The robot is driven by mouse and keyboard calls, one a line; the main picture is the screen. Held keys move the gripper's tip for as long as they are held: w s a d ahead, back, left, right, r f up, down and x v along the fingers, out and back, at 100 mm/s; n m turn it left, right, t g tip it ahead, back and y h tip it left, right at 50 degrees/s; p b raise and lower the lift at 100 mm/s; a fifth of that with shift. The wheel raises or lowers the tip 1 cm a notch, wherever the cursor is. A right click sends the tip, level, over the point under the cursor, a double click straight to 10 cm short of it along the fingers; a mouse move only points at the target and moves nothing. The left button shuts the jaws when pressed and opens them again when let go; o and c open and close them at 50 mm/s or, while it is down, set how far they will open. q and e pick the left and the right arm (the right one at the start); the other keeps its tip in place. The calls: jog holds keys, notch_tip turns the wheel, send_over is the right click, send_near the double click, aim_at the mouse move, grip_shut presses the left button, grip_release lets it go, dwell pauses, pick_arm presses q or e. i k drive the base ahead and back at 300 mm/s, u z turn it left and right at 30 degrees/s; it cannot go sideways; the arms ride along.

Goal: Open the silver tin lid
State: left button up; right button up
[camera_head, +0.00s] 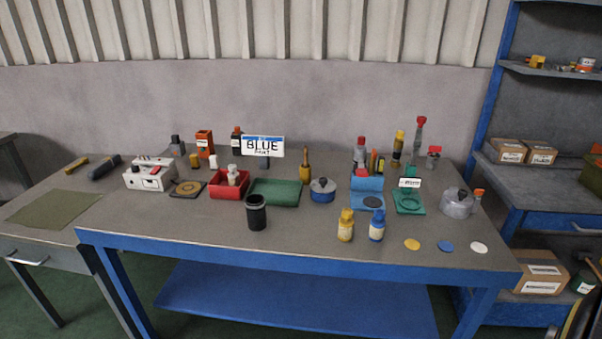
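A silver-grey round tin (457,208) stands near the right end of the workbench. Its silver lid (456,193) sits on top of it, and the lid appears closed. Neither of my grippers is in view.
A blue lidded pot (322,194), a black cup (256,216), a yellow bottle (345,227) and a blue bottle (377,226) stand on the workbench (300,240). A green square pad (408,205) lies left of the tin. Yellow, blue and white discs (479,248) lie in front.

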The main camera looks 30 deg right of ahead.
aim_at(322, 184)
jog(key=z, duration=0.5)
jog(key=i, duration=0.85)
jog(key=z, duration=0.75)
